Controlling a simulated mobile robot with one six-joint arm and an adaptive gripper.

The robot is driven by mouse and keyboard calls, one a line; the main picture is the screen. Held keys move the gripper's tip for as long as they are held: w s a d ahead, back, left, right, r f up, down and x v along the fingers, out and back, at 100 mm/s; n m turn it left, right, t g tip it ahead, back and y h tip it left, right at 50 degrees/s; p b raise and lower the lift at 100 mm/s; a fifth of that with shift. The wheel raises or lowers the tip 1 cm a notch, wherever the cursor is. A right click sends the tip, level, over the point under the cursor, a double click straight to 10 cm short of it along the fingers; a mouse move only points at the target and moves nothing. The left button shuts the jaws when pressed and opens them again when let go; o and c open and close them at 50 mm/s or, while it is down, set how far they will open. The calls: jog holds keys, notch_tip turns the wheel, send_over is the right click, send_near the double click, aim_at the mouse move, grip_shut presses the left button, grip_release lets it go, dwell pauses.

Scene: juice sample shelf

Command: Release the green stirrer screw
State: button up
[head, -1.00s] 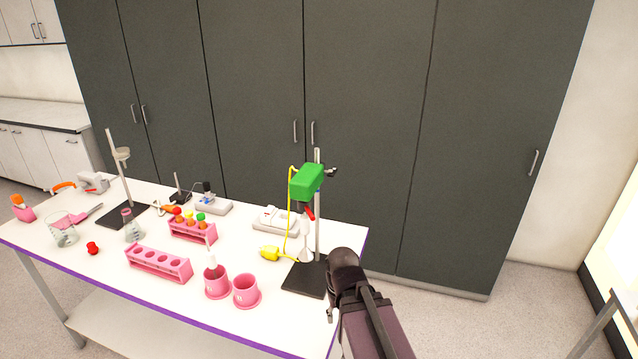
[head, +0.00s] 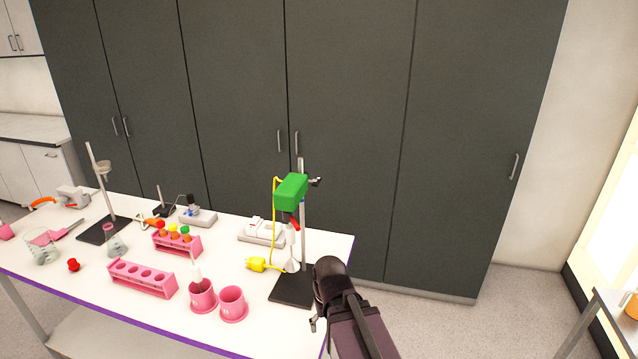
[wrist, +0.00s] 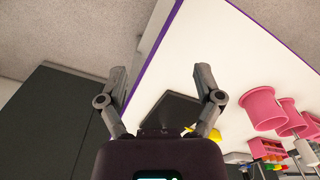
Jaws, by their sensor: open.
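The green stirrer (head: 291,191) is clamped near the top of an upright metal rod on a black stand base (head: 293,284) at the table's right end. A small dark screw knob (head: 316,182) sticks out to the right of the rod, beside the green stirrer. In the head view my arm is right of the stand and well below the screw. The screw cannot be made out in the wrist view.
A yellow plug (head: 256,264) on a yellow cable lies left of the stand. Two pink cups (head: 232,304), a pink rack (head: 142,279) and a white device (head: 262,233) stand further left. Tall dark cabinets (head: 345,120) are behind the table.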

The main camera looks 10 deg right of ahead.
jog(key=w+r+m+t+y+p, duration=0.1)
jog(key=w+r+m+y+p, duration=0.1)
jog(key=w+r+m+y, duration=0.4)
jog(key=m+t+y+p, duration=0.4)
jog(key=m+t+y, duration=0.45)
jog(key=m, duration=0.95)
send_near(320, 181)
jog(key=w+v, duration=0.1)
jog(key=v, duration=0.2)
jog(key=shift+s+d+f+g+y, duration=0.25)
jog(key=shift+y, duration=0.2)
jog(key=shift+a, duration=0.15)
jog(key=x, duration=1.3)
jog(key=shift+w+a, duration=0.25)
jog(key=shift+c, duration=0.2)
